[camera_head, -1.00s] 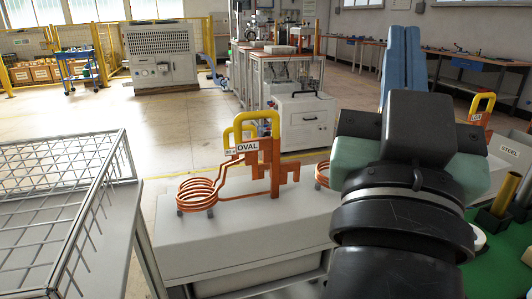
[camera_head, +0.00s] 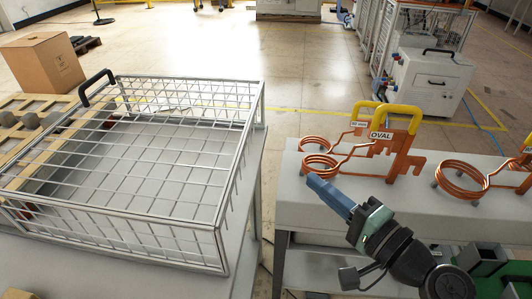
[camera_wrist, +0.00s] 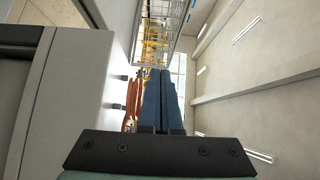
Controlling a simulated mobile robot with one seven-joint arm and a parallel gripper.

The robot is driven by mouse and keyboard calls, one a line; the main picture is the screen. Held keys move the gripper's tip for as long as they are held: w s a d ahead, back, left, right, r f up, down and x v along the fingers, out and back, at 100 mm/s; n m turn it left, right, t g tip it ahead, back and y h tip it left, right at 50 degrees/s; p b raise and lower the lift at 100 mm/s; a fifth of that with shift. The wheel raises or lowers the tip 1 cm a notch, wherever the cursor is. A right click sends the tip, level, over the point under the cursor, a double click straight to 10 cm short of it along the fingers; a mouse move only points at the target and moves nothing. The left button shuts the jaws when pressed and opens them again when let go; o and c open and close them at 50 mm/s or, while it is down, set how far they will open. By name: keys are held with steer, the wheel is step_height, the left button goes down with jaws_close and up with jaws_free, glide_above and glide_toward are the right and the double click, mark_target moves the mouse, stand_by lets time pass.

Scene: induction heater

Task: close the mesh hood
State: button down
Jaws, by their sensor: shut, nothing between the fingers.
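The mesh hood (camera_head: 222,170) is a wide grey wire-grid cage over the table on the left in the head view. Its black handle (camera_head: 97,86) stands at the far left corner. I cannot tell from this angle how far the hood is lowered. My gripper (camera_head: 313,181), with blue fingers, is shut and empty. It is to the right of the hood, apart from it, in front of the copper coils. In the wrist view the fingers (camera_wrist: 164,75) lie together, and a wire grid (camera_wrist: 168,12) shows beyond them at the top.
Copper coils with yellow handles, one labelled OVAL (camera_head: 381,135), stand on a grey bench (camera_head: 300,208) near my gripper. A cardboard box (camera_head: 42,62) and wooden pallets are behind the hood's left side. A narrow gap separates hood table and bench. Open floor (camera_head: 230,40) lies behind.

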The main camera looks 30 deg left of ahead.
steer(key=b, duration=0.1)
glide_toward(249, 143)
steer(key=w, duration=0.1)
steer(key=w+a, duration=0.1)
steer(key=w, duration=0.1)
steer(key=shift+w+a, duration=0.3)
steer(key=shift+s+a, duration=0.3)
steer(key=shift+a, duration=0.35)
steer(key=shift+s+a, duration=0.3)
steer(key=shift+a, duration=0.3)
steer(key=shift+s+a, duration=0.25)
steer(key=shift+a, duration=0.4)
steer(key=shift+r, duration=0.1)
